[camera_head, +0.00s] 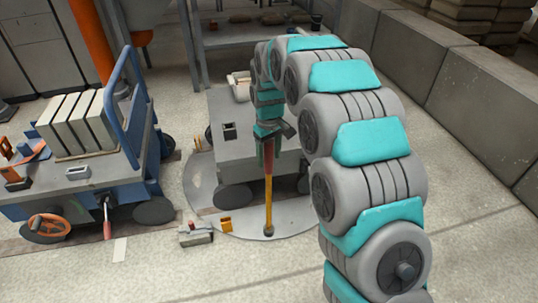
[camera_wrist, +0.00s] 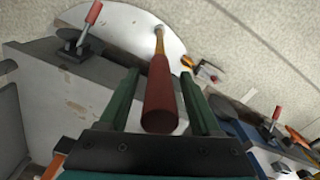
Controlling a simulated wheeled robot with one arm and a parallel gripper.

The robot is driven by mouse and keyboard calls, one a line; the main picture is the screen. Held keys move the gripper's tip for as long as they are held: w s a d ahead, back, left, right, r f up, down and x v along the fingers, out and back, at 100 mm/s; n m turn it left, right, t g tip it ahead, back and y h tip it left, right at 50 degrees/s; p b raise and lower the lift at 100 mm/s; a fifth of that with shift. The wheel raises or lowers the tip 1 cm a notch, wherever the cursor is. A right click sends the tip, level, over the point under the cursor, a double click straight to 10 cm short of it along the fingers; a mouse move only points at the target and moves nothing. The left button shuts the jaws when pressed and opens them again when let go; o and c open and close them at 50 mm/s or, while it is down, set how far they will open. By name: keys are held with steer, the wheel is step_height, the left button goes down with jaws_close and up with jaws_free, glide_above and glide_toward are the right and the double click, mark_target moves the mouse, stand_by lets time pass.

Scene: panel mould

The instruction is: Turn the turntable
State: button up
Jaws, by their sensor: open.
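The turntable (camera_head: 200,190) is a pale round plate in the floor, partly hidden by the grey wheeled cart (camera_head: 232,156) standing on it. It also shows in the wrist view (camera_wrist: 120,20). A lever with a red grip and yellow shaft (camera_head: 268,190) rises from the plate's near edge. My gripper (camera_head: 267,133) is above the plate at the lever's top. In the wrist view, my gripper's green fingers (camera_wrist: 160,74) are apart, one on each side of the red grip (camera_wrist: 160,100). A gap shows on both sides, so it is open and not clamped.
A blue cart (camera_head: 75,185) carrying upright pale slabs stands at the left, with an orange wheel (camera_head: 48,228) low on its front. A small grey box with a red part (camera_head: 195,234) lies beside the plate. Concrete blocks (camera_head: 465,85) line the right.

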steer(key=shift+f, duration=0.15)
jaws_close()
stand_by(0.4)
stand_by(1.0)
